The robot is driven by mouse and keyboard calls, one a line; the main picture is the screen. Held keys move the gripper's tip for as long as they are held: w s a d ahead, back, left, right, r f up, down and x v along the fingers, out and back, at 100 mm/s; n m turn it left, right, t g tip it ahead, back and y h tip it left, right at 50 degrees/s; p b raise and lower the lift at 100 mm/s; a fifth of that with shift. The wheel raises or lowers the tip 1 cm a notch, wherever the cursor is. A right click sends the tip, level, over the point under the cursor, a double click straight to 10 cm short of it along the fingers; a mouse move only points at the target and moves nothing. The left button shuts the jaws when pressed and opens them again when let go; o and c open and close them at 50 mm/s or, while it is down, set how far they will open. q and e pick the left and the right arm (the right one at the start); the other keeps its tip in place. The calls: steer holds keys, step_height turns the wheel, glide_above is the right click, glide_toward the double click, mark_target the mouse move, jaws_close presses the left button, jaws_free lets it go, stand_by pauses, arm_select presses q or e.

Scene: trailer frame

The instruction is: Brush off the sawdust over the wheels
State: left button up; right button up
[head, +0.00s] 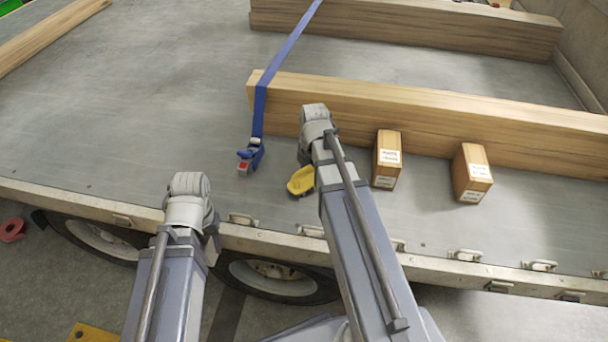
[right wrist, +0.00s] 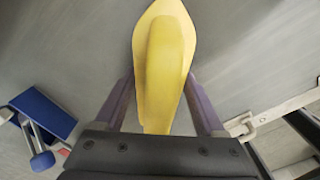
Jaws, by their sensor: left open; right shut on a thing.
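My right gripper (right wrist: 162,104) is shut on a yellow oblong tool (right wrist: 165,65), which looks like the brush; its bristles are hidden. In the head view the yellow tool (head: 301,180) shows beside my right forearm, over the trailer deck (head: 170,120) near its front edge. I cannot tell whether it touches the deck. My left gripper (head: 213,238) is open, mostly hidden behind its own arm, near the deck edge. Two wheels, one at left (head: 100,236) and one in the middle (head: 272,275), sit under the edge. I cannot make out any sawdust.
A blue strap with a ratchet (head: 251,157) lies left of the brush and runs over a long beam (head: 430,115). Metal loops (head: 466,255) line the deck edge. The deck's left part is clear.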

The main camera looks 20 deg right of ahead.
steer(key=shift+s+d, duration=0.15)
steer(key=shift+d, duration=0.05)
steer(key=shift+s+d+f, duration=0.1)
steer(key=shift+s+d, duration=0.45)
steer(key=shift+d, duration=0.2)
steer(key=shift+s+d, duration=0.55)
steer(key=shift+d, duration=0.2)
steer(key=shift+w+a, duration=0.6)
steer(key=shift+a, duration=0.2)
steer(key=shift+w+a, duration=0.55)
steer(key=shift+a, duration=0.25)
steer(key=shift+w+a, duration=0.55)
steer(key=shift+a, duration=0.25)
steer(key=shift+w+a, duration=0.55)
steer(key=shift+a, duration=0.25)
